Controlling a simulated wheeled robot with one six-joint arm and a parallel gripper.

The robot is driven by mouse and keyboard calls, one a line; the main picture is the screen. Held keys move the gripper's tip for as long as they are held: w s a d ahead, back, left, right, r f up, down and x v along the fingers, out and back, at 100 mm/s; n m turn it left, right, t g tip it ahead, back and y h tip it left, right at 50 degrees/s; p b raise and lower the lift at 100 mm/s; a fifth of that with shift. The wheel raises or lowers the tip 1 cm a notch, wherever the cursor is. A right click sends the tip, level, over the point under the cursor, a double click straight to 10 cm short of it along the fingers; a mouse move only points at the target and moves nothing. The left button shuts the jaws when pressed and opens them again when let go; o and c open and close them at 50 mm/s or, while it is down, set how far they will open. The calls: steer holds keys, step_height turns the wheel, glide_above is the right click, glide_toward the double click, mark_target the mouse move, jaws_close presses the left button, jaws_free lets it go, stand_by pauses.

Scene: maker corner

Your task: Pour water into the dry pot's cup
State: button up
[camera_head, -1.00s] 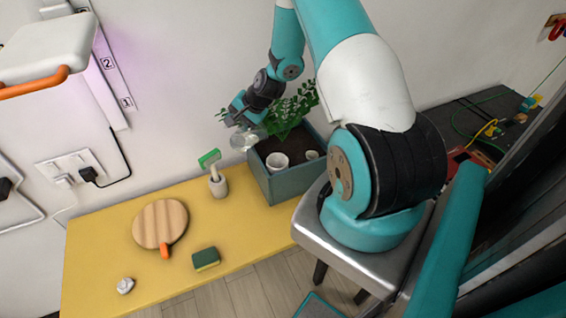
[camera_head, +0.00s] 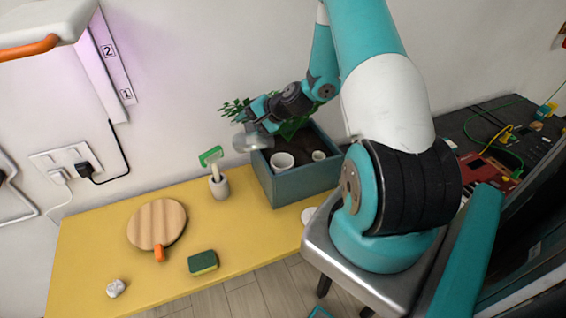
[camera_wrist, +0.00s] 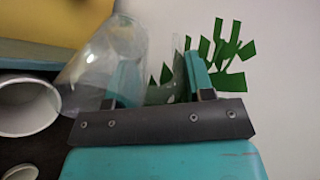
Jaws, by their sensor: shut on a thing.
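A grey-teal planter box (camera_head: 295,185) with dark soil and green plants stands at the table's back right. Two white cups sit in its soil, a larger one (camera_head: 282,161) at the front left and a smaller one (camera_head: 319,156) to the right. I cannot tell which belongs to the dry pot. My gripper (camera_head: 262,122) is shut on a clear vessel (camera_head: 246,143), held tilted above the planter's left end. In the wrist view the vessel (camera_wrist: 100,62) is beside the larger cup (camera_wrist: 27,106). Any water inside cannot be made out.
The yellow table (camera_head: 100,240) holds a round wooden board (camera_head: 157,223), a sponge (camera_head: 203,262), a white crumpled item (camera_head: 116,288) and a small pot with a green-headed tool (camera_head: 218,186). A wall stands close behind the planter.

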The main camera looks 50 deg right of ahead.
steer(key=shift+s+d+r+t+b, duration=0.15)
steer(key=shift+s+r+t+b, duration=0.2)
steer(key=shift+t+b, duration=0.35)
steer(key=shift+s+d+f+t+y+b, duration=0.15)
steer(key=shift+s+t+y+b, duration=0.2)
steer(key=shift+b, duration=0.8)
steer(key=shift+s+d+f+t+y+b, duration=0.15)
steer(key=shift+s+t+y+b, duration=0.15)
steer(key=shift+b, duration=0.8)
